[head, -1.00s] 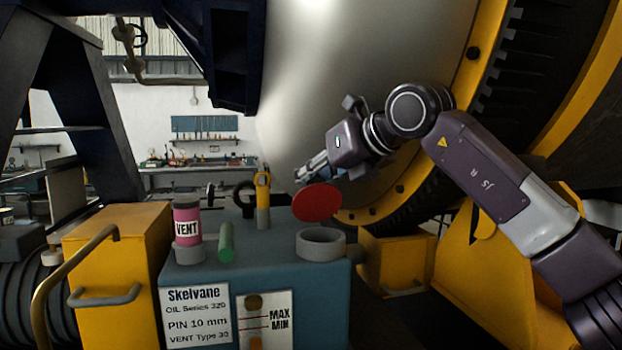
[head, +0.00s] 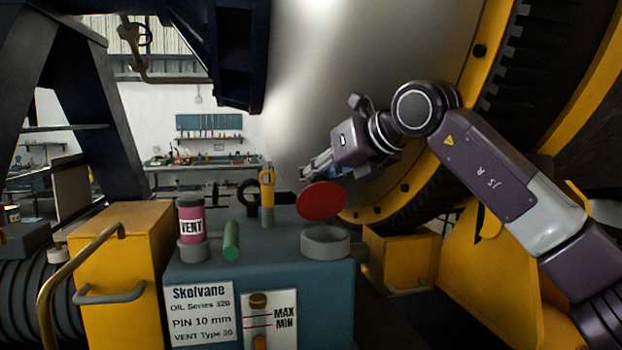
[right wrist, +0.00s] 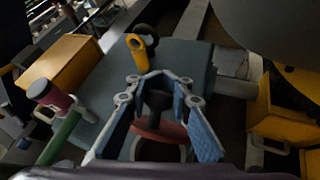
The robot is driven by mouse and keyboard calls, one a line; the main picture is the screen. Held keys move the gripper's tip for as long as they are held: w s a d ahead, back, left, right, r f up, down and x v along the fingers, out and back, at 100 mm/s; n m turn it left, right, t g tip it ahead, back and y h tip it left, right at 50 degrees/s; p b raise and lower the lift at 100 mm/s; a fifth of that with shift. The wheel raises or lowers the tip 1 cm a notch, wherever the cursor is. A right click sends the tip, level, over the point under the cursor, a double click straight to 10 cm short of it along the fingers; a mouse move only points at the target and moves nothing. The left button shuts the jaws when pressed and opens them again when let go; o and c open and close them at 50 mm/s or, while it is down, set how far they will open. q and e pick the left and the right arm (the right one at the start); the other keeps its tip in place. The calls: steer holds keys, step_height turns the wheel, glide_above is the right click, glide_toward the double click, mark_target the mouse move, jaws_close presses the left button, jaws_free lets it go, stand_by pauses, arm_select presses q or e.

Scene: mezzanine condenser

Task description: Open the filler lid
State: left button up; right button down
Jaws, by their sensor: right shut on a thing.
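The filler lid (head: 321,201) is a red disc. It stands tilted up above the round grey filler neck (head: 325,250) on the blue tank (head: 290,278), with a gap between them at the front. In the right wrist view the red lid (right wrist: 160,134) shows below a dark knob (right wrist: 157,101). My right gripper (head: 318,166) is at the lid's upper back side. Its blue-padded fingers are shut on the lid by the knob, and the exact contact is hard to see. My left gripper is not in view.
A pink VENT canister (head: 190,220), a green cylinder (head: 231,241) and a yellow-headed pin (head: 267,195) stand left of the neck. A yellow box (head: 125,240) with a curved rail stands at left. The large drum (head: 360,70) is close behind my right arm.

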steer(key=c, duration=2.2)
jaws_free()
steer(key=shift+w+d+r, duration=0.15)
steer(key=shift+d+r, duration=0.15)
steer(key=shift+r, duration=0.05)
steer(key=o, duration=0.5)
steer(key=shift+d+f, duration=0.1)
steer(key=shift+d, duration=0.15)
steer(key=shift+c, duration=0.2)
steer(key=shift+f, duration=0.1)
step_height(320, 180, up, 10)
